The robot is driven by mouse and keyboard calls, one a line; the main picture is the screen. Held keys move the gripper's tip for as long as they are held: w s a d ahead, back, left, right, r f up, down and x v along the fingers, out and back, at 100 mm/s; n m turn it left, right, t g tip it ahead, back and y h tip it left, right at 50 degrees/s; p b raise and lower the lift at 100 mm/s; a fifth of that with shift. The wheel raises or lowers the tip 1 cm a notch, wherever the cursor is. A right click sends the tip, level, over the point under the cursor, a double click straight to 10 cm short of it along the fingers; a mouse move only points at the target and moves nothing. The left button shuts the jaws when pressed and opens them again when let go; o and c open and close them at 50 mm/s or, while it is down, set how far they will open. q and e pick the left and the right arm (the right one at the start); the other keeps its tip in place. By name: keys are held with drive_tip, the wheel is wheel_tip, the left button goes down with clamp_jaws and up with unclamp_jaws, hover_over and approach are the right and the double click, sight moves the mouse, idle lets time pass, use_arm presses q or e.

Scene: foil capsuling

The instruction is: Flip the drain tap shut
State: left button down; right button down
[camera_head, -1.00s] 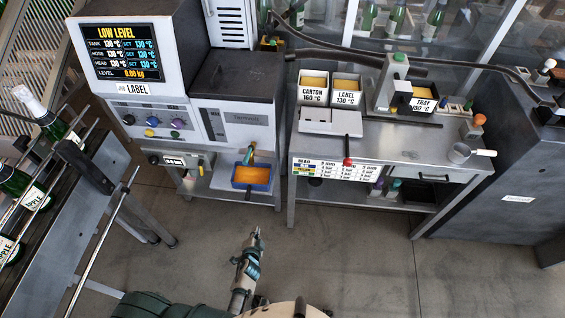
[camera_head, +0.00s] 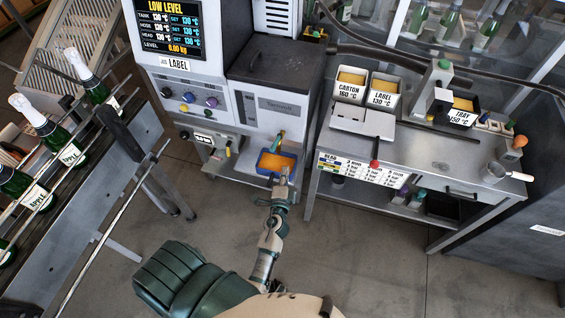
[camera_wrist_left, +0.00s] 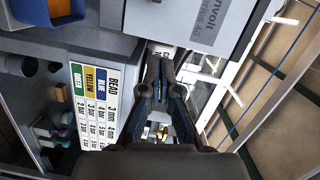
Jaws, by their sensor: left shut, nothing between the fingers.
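The drain tap (camera_head: 280,140) is on the front of the white melter, with a teal handle that slants upward. I cannot tell from its angle whether it is open or shut. A blue tray (camera_head: 262,170) holding orange material sits under it, and the tray also shows at the top left of the left wrist view (camera_wrist_left: 32,12). My left gripper (camera_head: 284,172) is shut and empty, its tips overlapping the tray's front right in the head view, below the tap. In the left wrist view its closed fingers (camera_wrist_left: 160,62) point toward the machine. My right gripper is not in view.
The melter's screen (camera_head: 168,24) reads LOW LEVEL. A steel bench (camera_head: 430,150) with labelled orange-filled bins stands to the right. A bottle conveyor (camera_head: 90,190) with foil-necked bottles runs along the left. The floor between them is clear.

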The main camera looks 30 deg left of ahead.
sight(276, 143)
use_arm(q)
drive_tip(key=w+a+f+p, duration=0.1)
drive_tip(key=w+a, duration=0.6)
drive_tip(key=shift+w+a, duration=0.25)
drive_tip(key=shift+w, duration=0.1)
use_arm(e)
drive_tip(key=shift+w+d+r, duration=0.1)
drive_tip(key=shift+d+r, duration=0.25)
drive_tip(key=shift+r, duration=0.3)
use_arm(q)
drive_tip(key=shift+f, duration=0.1)
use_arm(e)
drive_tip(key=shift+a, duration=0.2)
